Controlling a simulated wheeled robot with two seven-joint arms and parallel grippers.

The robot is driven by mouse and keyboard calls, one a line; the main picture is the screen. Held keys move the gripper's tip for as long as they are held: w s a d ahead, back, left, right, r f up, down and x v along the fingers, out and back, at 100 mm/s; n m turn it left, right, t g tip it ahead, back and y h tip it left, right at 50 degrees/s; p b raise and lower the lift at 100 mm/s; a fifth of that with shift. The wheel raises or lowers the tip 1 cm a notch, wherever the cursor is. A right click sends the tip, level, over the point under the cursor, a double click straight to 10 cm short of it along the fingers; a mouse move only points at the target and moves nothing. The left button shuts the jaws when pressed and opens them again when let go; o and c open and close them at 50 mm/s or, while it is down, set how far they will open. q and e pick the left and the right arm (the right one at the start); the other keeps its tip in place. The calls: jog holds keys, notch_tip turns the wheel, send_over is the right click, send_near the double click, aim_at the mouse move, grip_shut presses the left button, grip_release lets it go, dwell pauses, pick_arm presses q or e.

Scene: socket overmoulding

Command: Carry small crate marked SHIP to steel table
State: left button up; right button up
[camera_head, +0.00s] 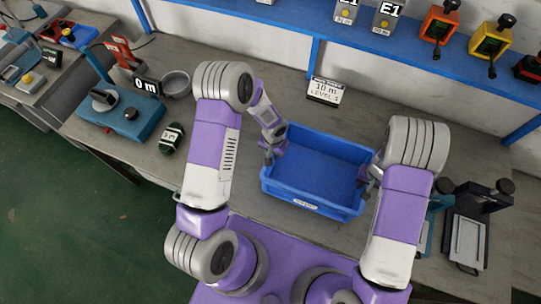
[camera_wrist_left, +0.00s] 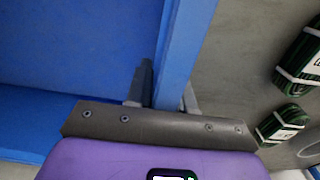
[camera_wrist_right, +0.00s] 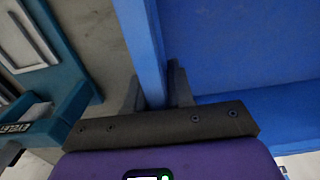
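A small blue crate (camera_head: 315,160) is on the grey bench top in front of me. It looks empty, and a pale label (camera_head: 305,204) on its near wall is too small to read. My left gripper (camera_head: 272,150) is at the crate's left wall; in the left wrist view its fingers (camera_wrist_left: 168,90) straddle that wall and appear closed on it. My right gripper (camera_head: 367,177) is at the right wall, partly hidden by my arm; in the right wrist view its fingers (camera_wrist_right: 155,92) sit on both sides of the wall, pressed close. I cannot tell any lift.
A small sign (camera_head: 326,91) stands behind the crate. To the left are a dark green bundle (camera_head: 172,138), a teal device reading "0 m" (camera_head: 122,112) and a round dish (camera_head: 176,83). A press-like fixture (camera_head: 472,222) stands at right. A blue shelf (camera_head: 370,55) runs along the back.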

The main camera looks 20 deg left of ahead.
pick_arm(q)
jog(key=o, duration=0.4)
pick_arm(e)
jog(key=o, duration=0.4)
jog(key=shift+r, duration=0.1)
pick_arm(q)
notch_tip(320, 180, up, 12)
pick_arm(e)
notch_tip(320, 180, up, 12)
dwell(0.7)
